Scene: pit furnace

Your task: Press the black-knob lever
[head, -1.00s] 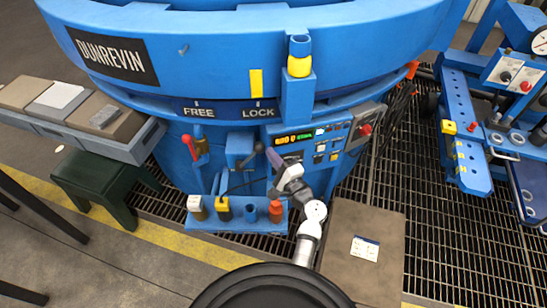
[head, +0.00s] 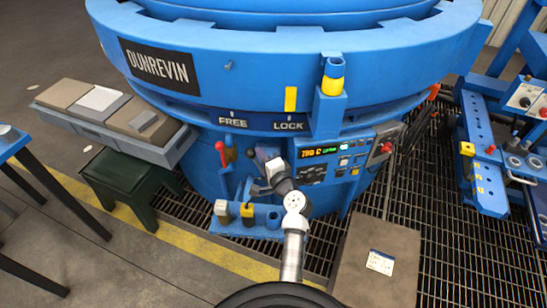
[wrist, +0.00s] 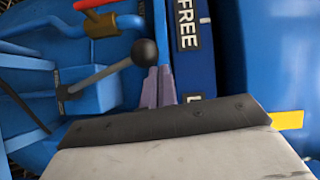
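The black-knob lever's round knob (wrist: 145,52) is in the upper middle of the wrist view, on a grey rod rising from a blue box (wrist: 92,90). In the head view the knob (head: 250,153) shows small and dark under the FREE and LOCK labels, with its rod tilted left. My gripper (head: 262,158) is just right of the knob. In the wrist view my purple fingers (wrist: 159,85) lie side by side, shut with nothing between them, beside the knob. I cannot tell whether they touch it. The rod's lower part is partly hidden in the head view.
A red-handled lever (head: 220,148) stands left of the black-knob lever. A control panel (head: 335,158) is to the right. A blue shelf (head: 232,226) with small holders lies below.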

